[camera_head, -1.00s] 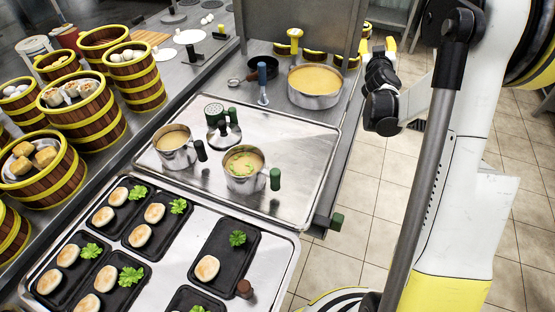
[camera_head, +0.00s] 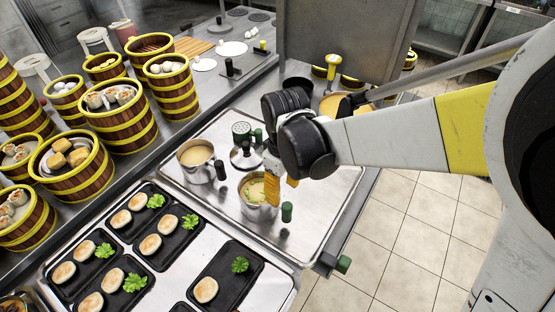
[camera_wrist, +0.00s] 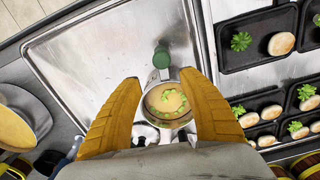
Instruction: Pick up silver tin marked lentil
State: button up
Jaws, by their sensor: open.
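A silver tin (camera_head: 252,211) of soup with green garnish and a green-knobbed handle (camera_head: 287,211) stands on the metal tray (camera_head: 322,205). In the wrist view this tin (camera_wrist: 168,123) lies between my yellow fingers, its handle pointing away past their tips. My gripper (camera_head: 281,185) is open and pointed down above it in the head view, partly covering it. A second silver tin (camera_head: 196,163) of plain tan soup, with a dark handle, stands to its left. I cannot read a lentil marking on either tin.
A lidded metal pot (camera_head: 243,157) and a perforated shaker (camera_head: 240,132) stand close behind the garnished tin. Black trays (camera_head: 245,262) with buns and lettuce lie in front. Bamboo steamers (camera_head: 122,118) crowd the left. The metal tray's right part is clear.

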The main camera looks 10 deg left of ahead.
aim_at(281, 206)
jog(key=f+b, duration=0.1)
jog(key=f, duration=0.1)
jog(key=f+b, duration=0.1)
jog(key=f, duration=0.1)
jog(key=f+b, duration=0.1)
jog(key=f, duration=0.2)
jog(key=shift+s+a+f, duration=0.1)
jog(key=shift+s, duration=0.2)
jog(key=shift+c, duration=0.5)
grip_shut()
